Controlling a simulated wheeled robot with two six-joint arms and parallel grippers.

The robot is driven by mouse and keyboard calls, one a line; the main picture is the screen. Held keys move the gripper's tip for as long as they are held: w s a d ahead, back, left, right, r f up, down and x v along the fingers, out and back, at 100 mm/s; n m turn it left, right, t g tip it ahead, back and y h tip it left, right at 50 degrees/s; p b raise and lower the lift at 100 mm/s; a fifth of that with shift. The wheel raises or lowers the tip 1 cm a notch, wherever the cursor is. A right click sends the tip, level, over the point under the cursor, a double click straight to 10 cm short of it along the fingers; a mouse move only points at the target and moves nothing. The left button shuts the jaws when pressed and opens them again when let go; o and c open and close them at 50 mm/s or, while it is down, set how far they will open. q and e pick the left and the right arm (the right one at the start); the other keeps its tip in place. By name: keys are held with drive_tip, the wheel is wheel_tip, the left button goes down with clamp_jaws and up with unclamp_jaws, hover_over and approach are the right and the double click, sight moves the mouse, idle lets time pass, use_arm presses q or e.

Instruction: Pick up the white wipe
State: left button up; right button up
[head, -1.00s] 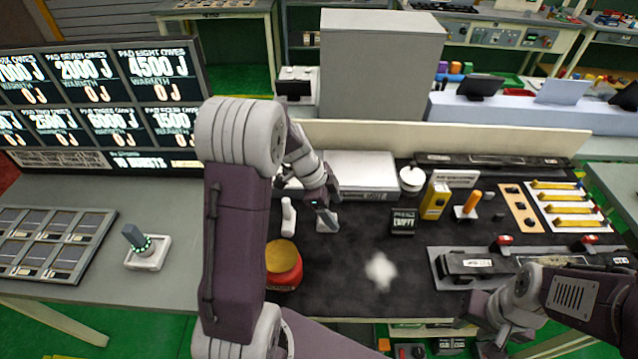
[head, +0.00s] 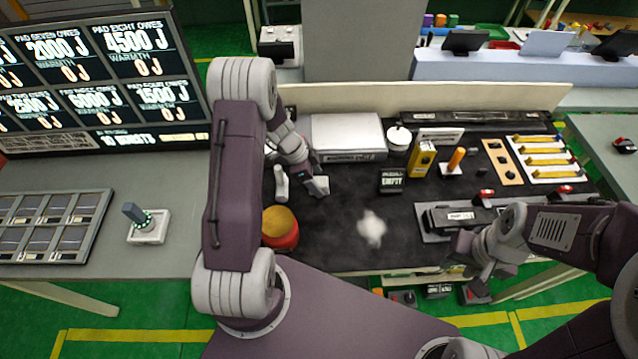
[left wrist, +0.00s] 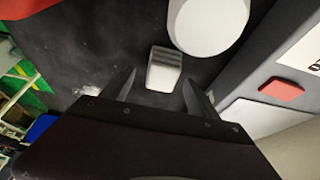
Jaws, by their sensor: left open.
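The white wipe, as best I can tell, is a small pale block (head: 320,187) with a grey-striped end, on the dark mat. In the left wrist view the block (left wrist: 163,70) lies ahead of and between my left fingers, with gaps on both sides. My left gripper (head: 303,178) is open and empty, close beside the block in the head view. It also shows in the left wrist view (left wrist: 158,92). My right gripper (head: 480,262) is over the mat's front right; its jaws are too small to read.
A white cylinder (head: 281,184) stands left of the block. A red jar with a yellow top (head: 280,228) is nearer the front. A white fuzzy patch (head: 372,229) shows on the mat. A grey-white box (head: 347,137) stands behind; a black sign (head: 392,180) is to the right.

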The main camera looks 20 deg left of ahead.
use_arm(q)
drive_tip(key=shift+d+f, duration=0.3)
drive_tip(key=shift+f, duration=0.4)
drive_tip(key=shift+w+f, duration=0.2)
drive_tip(key=shift+f, duration=0.15)
drive_tip(key=shift+w+f, duration=0.1)
drive_tip(key=c, duration=1.4)
drive_tip(key=shift+r, duration=0.6)
wheel_tip(320, 180, up, 3)
drive_tip(key=shift+f+b, duration=0.1)
drive_tip(key=shift+b, duration=0.4)
drive_tip(key=w+d+r+b, duration=0.1)
drive_tip(key=w+d+r, duration=0.2)
drive_tip(key=d+r, duration=0.4)
drive_tip(key=d, duration=0.4)
drive_tip(key=shift+w, duration=0.25)
drive_tip(key=shift+r, duration=0.1)
